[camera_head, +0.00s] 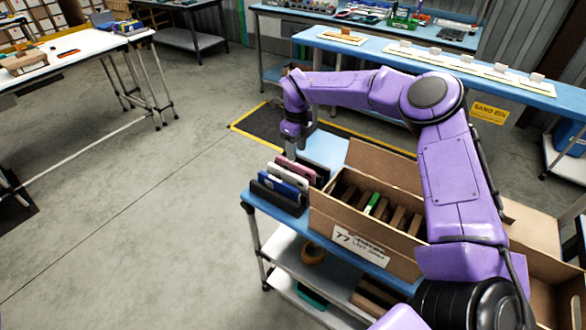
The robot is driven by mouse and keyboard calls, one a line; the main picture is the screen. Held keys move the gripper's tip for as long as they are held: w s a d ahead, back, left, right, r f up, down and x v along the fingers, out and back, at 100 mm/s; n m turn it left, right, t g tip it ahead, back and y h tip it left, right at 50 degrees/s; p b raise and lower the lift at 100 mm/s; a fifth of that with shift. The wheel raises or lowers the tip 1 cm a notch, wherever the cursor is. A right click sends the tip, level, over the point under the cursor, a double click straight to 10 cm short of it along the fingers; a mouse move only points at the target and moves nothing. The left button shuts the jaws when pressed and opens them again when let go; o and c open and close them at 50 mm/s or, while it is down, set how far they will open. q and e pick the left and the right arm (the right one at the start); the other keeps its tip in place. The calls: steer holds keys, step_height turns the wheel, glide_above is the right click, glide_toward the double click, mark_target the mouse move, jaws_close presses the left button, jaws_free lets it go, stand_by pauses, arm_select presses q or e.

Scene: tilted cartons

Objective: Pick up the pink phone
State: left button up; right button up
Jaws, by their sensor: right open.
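The pink phone (294,168) stands tilted at the back of a black holder (276,197) on the left end of the blue-topped cart. A white phone (287,175) and a blue phone (280,184) stand in front of it. My right gripper (291,154) points down just above the pink phone's upper edge, near its left part. It is open; its fingers are small, and I cannot tell whether they touch the phone. My left gripper is not in view.
An open cardboard carton (328,217) with dividers and a green item (372,203) stands right of the holder. Another carton (560,290) is at the lower right. A long blue bench (375,50) runs behind. Floor left of the cart is clear.

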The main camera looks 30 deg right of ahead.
mark_target(295, 163)
steer(key=f+p, duration=0.1)
steer(key=f, duration=0.1)
steer(key=f+p, duration=0.1)
steer(key=f, duration=0.2)
steer(key=shift+w+a+f, duration=0.15)
steer(key=shift+a, duration=0.05)
steer(key=shift+f, duration=0.25)
jaws_close()
